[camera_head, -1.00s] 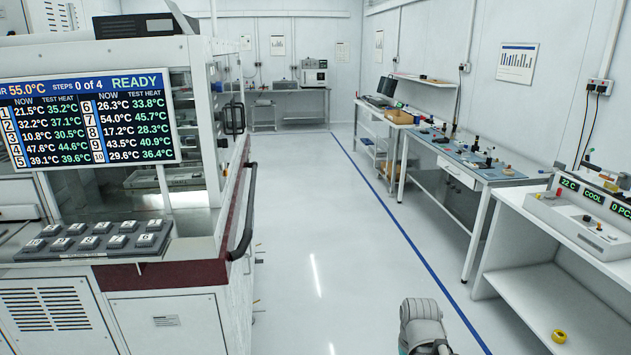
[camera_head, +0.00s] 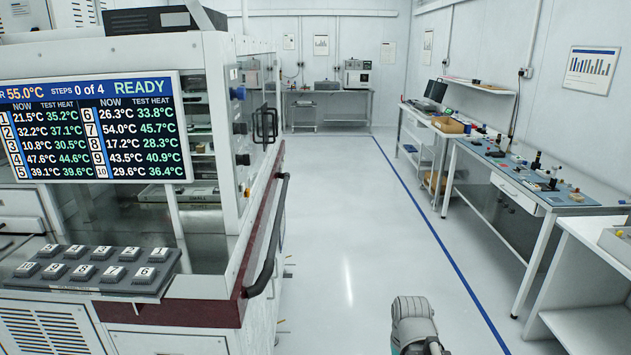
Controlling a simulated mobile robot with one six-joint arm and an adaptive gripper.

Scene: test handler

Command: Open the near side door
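The test handler is the large white machine on the left, with a dark red band along its lower edge. Its near side door (camera_head: 247,150) looks like the glazed side panel facing the aisle and appears shut. A black handle (camera_head: 265,126) stands out on that side. A long black rail (camera_head: 270,240) runs lower along the same side. Part of my arm (camera_head: 413,325) shows at the bottom edge, over the aisle floor and well apart from the machine. My gripper is not in view.
A display (camera_head: 95,130) reads READY, steps 0 of 4. A rack of numbered blocks (camera_head: 90,270) sits below it. The aisle floor (camera_head: 350,220) is clear, with a blue line on its right. A workbench (camera_head: 530,190) stands right, another bench (camera_head: 325,93) at the far wall.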

